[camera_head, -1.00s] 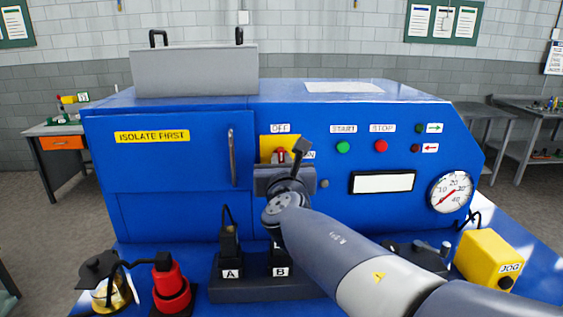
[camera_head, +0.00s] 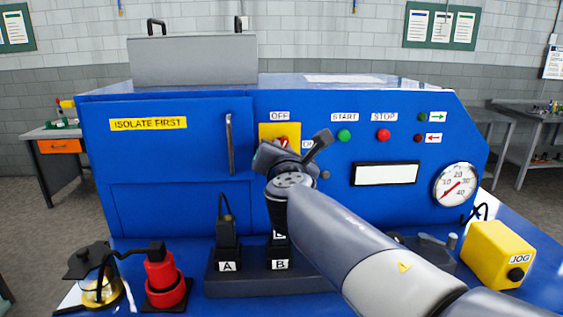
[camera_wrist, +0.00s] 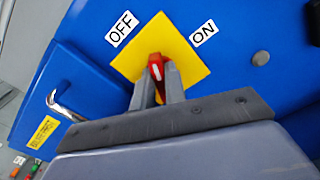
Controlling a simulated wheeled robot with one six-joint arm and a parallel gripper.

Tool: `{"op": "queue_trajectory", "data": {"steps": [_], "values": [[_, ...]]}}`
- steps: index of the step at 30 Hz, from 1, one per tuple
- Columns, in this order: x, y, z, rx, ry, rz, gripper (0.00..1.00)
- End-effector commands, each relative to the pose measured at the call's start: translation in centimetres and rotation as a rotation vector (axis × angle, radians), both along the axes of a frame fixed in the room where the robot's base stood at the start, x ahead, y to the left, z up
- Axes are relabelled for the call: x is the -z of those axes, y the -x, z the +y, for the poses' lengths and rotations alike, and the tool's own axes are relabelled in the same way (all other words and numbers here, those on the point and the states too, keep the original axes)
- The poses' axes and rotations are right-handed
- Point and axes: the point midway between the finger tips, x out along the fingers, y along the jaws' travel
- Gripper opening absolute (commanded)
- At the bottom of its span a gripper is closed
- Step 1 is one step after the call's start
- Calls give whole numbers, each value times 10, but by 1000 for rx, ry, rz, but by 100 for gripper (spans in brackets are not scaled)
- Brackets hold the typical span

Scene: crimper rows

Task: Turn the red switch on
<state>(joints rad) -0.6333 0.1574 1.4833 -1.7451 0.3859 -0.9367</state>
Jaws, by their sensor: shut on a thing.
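The red switch (camera_head: 284,142) is on a yellow plate (camera_head: 266,131) on the blue machine's front. In the head view, my gripper (camera_head: 281,150) covers its lower part. In the wrist view, my gripper (camera_wrist: 158,84) has its two grey fingers on either side of the red switch handle (camera_wrist: 156,68), shut on it. The OFF label (camera_wrist: 121,28) is at the plate's upper left edge and the ON label (camera_wrist: 204,32) at its upper right edge there. The handle's white mark points between the two labels.
A green START button (camera_head: 344,135) and a red STOP button (camera_head: 383,134) are right of the switch. A door handle (camera_head: 229,144) is to its left.

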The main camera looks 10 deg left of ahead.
Motion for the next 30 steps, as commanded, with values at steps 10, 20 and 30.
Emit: {"op": "queue_trajectory", "data": {"steps": [10, 20, 30], "values": [[5, 0, -2, -1, -320, 80, 0], [6, -1, -3, -1, -624, 160, 0], [7, -1, -3, -1, -900, 232, 0]]}}
